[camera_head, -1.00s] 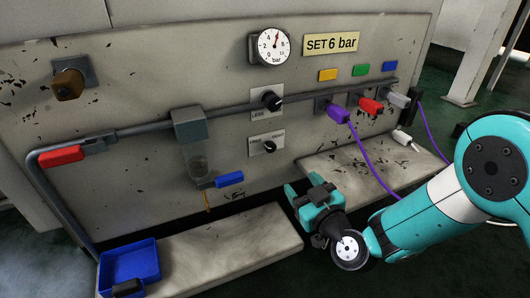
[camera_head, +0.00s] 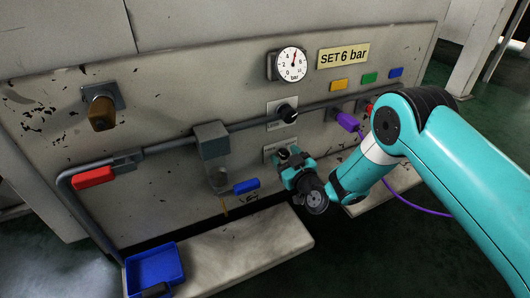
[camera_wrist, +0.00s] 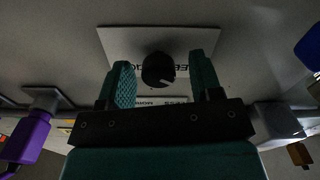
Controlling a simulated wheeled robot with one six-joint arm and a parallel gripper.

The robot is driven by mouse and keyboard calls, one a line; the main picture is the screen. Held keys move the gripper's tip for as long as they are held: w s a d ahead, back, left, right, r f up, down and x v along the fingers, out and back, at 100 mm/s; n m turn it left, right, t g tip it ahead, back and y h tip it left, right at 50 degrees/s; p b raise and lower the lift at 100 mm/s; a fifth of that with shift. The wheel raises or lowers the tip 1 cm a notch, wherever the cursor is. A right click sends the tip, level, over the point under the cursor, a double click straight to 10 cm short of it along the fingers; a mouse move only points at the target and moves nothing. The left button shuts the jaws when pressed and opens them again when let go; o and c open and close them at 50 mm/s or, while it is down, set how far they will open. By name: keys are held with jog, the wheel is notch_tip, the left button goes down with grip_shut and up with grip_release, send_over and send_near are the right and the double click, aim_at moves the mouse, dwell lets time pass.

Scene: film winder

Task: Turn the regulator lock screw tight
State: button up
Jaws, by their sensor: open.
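The regulator lock screw is a small dark knob (camera_wrist: 158,70) with a white pointer line, on a pale lettered plate (camera_wrist: 190,42) on the panel. In the head view the lock screw (camera_head: 282,152) is partly hidden by my gripper (camera_head: 286,163). My gripper (camera_wrist: 160,66) is open in the wrist view, one teal finger on each side of the knob. Gaps show between the fingers and the knob. The larger black regulator knob (camera_head: 288,114) sits just above on its own plate. The gauge (camera_head: 291,63) has its red needle pointing nearly straight up.
A horizontal pipe (camera_head: 170,145) crosses the panel. A filter bowl (camera_head: 212,145) and blue lever (camera_head: 246,186) are left of my gripper, and a purple connector (camera_head: 347,121) is right. A pale ledge (camera_head: 240,245) with a blue tray (camera_head: 165,262) lies below.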

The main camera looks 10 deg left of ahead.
jog(key=shift+w, duration=0.2)
jog(key=shift+c, duration=0.4)
jog(key=c, duration=0.8)
jog(key=shift+c, duration=0.2)
